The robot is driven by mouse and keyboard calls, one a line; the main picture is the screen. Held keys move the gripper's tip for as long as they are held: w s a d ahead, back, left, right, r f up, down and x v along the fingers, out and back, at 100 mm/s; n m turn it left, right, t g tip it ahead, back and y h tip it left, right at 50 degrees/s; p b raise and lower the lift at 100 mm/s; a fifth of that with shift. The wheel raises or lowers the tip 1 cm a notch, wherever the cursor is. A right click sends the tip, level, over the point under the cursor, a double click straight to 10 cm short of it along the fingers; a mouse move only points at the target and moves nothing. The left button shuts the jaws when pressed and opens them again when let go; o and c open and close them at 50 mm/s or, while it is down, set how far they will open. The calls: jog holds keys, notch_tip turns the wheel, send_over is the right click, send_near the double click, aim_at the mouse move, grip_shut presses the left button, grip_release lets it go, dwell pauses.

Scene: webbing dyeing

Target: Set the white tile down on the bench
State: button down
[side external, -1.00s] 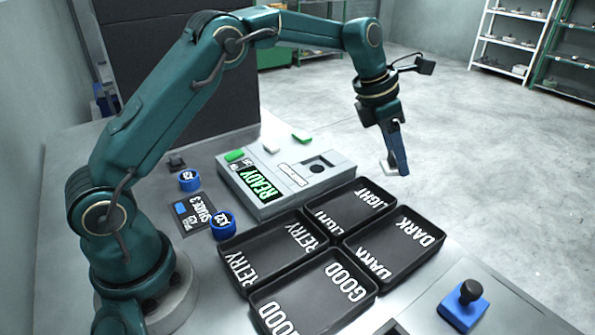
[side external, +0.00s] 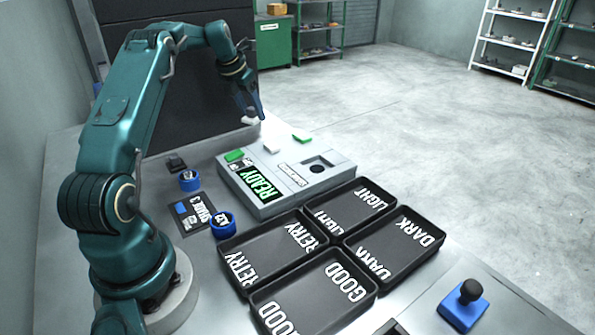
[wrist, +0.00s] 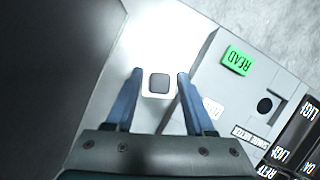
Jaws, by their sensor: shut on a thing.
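The white tile (side external: 250,121) is at the tips of my gripper (side external: 249,112), near the back of the bench (side external: 215,148), behind the grey machine and in front of the dark panel. In the wrist view the tile (wrist: 147,92) shows a white rim around a dark grey square, between the two blue fingers of my gripper (wrist: 159,76). My gripper is shut on it. I cannot tell whether the tile's underside touches the bench.
The grey machine (side external: 325,181) with a green READY screen (side external: 264,186) stands close by. Black trays (side external: 270,250) marked RETRY, LIGHT, DARK and GOOD lie in front. Blue rings (side external: 189,180) and a blue stamp-like block (side external: 463,310) are on the bench. A dark panel (side external: 170,90) rises behind.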

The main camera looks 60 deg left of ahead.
notch_tip(320, 180, down, 8)
jog(key=shift+r, duration=0.25)
jog(key=c, duration=0.5)
grip_release()
jog(key=shift+f, duration=0.15)
jog(key=shift+c, duration=0.2)
